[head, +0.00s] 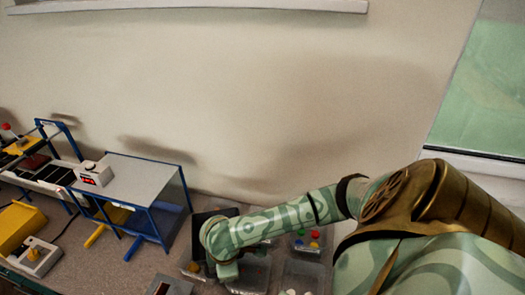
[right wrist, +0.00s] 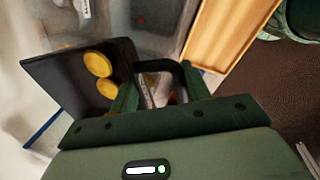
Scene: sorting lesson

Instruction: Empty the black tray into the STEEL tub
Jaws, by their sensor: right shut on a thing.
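My right gripper (right wrist: 160,90) is shut on the handle of the black tray (right wrist: 62,78) in the right wrist view. The tray is tilted, and two yellow round pieces (right wrist: 98,64) show against its dark surface. In the head view the tray (head: 200,222) is a dark panel partly hidden behind my right arm, whose hand (head: 224,268) is over the clear tubs. A clear tub (head: 256,272) is below and right of the hand. I cannot read any label, so I cannot tell which tub is STEEL. My left gripper is out of view.
Another clear tub (head: 305,241) holds red, blue, green and yellow pieces. A blue-framed grey stand (head: 147,180) and a white box with a red display (head: 94,175) are at left. A wooden tray (right wrist: 232,38) shows in the wrist view. The wall is behind.

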